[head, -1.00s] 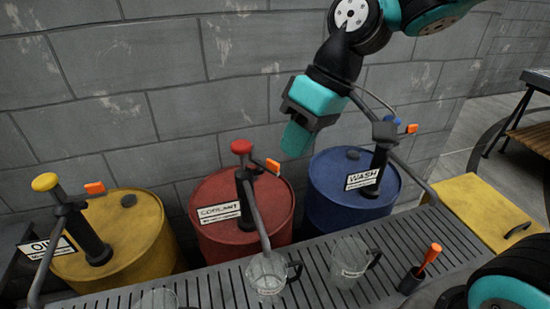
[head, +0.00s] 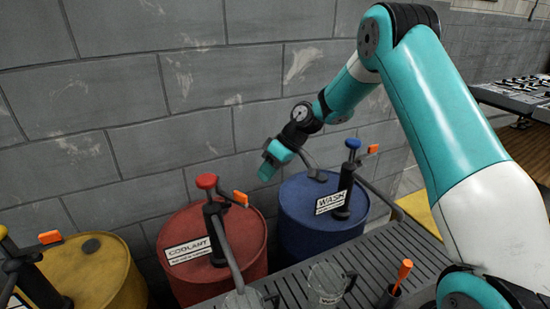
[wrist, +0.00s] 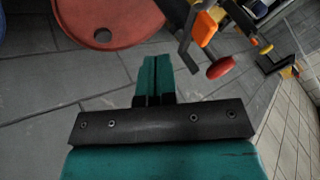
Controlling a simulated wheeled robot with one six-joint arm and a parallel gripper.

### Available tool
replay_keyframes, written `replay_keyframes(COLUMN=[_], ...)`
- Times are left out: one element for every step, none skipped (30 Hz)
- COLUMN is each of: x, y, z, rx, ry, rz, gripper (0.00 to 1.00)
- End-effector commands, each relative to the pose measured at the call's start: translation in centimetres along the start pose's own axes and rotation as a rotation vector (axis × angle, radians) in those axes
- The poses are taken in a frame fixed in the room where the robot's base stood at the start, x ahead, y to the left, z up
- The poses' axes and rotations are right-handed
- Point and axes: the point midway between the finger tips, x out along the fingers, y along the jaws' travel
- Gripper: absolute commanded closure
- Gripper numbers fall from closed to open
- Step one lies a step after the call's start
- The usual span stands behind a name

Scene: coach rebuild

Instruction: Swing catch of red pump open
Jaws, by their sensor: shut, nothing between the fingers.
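The red pump (head: 215,225) stands on the red drum labelled COOLANT (head: 176,274). Its red knob (head: 206,181) is on top, and its orange catch (head: 240,198) sticks out to the right of the pump head. My gripper (head: 268,172) is above and to the right of the catch, apart from it, near the wall. In the wrist view my gripper (wrist: 155,62) has its teal fingers together, with nothing between them. There the red knob (wrist: 220,68) and orange catch (wrist: 204,28) are to the right of the fingertips.
The blue WASH drum (head: 296,232) with its pump (head: 345,185) is close to the right. A yellow drum (head: 102,284) is at the left. Clear mugs (head: 326,284) stand on the slatted tray (head: 400,250) in front. The grey wall (head: 140,110) is behind.

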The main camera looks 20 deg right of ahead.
Motion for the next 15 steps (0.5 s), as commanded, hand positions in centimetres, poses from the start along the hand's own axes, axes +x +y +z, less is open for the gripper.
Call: replay_keyframes(x=[1.1,1.7,2.5,3.0,3.1,3.3,3.5,3.7,4.0,4.2,4.3,4.5,4.6,4.6,4.7], y=[-0.2,-0.2,-0.2,-0.2,-0.7,-1.4,-1.8,-2.1,-2.5,-2.8,-3.0,-3.2,-3.3,-3.4,-3.5], z=[0.0,-0.1,0.0,0.0,-0.2,-0.2,-0.2,-0.1,-0.1,-0.1,-0.1,-0.1,-0.1,0.0,0.0], rx=[0.0,0.0,0.0,0.0,-0.001,-0.002,-0.001,-0.001,-0.001,-0.001,-0.001,-0.001,-0.001,0.0,0.0], ry=[-0.004,-0.003,-0.004,-0.003,-0.002,-0.002,-0.003,-0.002,-0.002,-0.002,-0.001,-0.001,-0.001,-0.001,-0.001], rz=[-0.004,-0.003,-0.004,-0.003,-0.002,-0.001,-0.001,-0.001,-0.001,-0.002,-0.001,0.001,0.001,0.001,0.001], gripper=[1.0,1.0,1.0,1.0,1.0,1.0,1.0,1.0,1.0,1.0,1.0,1.0,1.0,1.0,1.0])
